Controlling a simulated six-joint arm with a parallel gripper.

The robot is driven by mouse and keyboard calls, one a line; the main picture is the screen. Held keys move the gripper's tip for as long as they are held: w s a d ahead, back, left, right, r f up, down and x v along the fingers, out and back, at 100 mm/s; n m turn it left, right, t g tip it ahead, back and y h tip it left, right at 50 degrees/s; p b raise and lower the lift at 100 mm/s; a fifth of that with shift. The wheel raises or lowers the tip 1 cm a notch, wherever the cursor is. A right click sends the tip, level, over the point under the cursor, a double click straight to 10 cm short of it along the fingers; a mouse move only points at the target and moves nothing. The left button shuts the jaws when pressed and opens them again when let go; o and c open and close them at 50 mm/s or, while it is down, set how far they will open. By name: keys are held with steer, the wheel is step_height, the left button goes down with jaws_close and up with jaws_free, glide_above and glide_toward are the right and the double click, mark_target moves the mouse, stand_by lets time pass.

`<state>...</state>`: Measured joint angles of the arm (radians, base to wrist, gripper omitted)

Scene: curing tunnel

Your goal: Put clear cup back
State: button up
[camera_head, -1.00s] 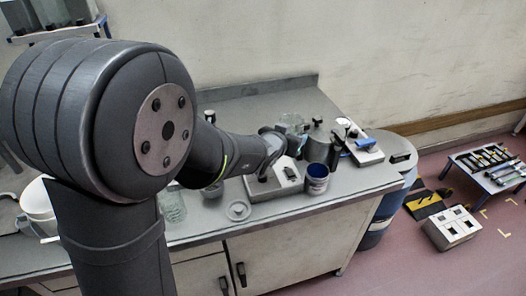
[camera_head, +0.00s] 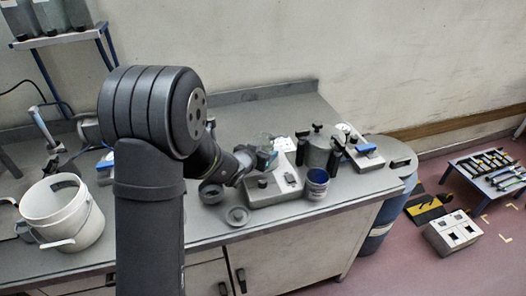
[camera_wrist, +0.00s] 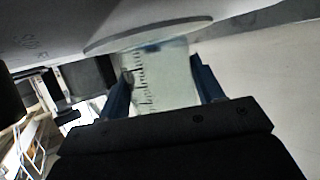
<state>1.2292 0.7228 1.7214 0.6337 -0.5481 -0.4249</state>
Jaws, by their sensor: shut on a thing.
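The clear cup (camera_wrist: 165,75) has dark graduation marks and sits between the two blue fingers of my gripper (camera_wrist: 160,90) in the wrist view. My gripper is shut on it. In the head view the clear cup (camera_head: 263,140) shows at the end of my arm, over the worktop beside the flat grey device. My gripper (camera_head: 262,157) is partly hidden there by its own wrist. The gap between the cup and the worktop cannot be told.
The grey device (camera_head: 268,190), a blue-labelled tin (camera_head: 317,184) and a grey pot with black clamps (camera_head: 318,150) stand close to the right. A white bucket (camera_head: 62,215) stands at far left.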

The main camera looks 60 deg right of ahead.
steer(key=o, duration=1.1)
steer(key=shift+f, duration=0.1)
steer(key=shift+c, duration=0.2)
steer(key=v, duration=1.2)
steer(key=shift+f, duration=0.1)
steer(key=x, duration=1.2)
steer(key=shift+r, duration=1.2)
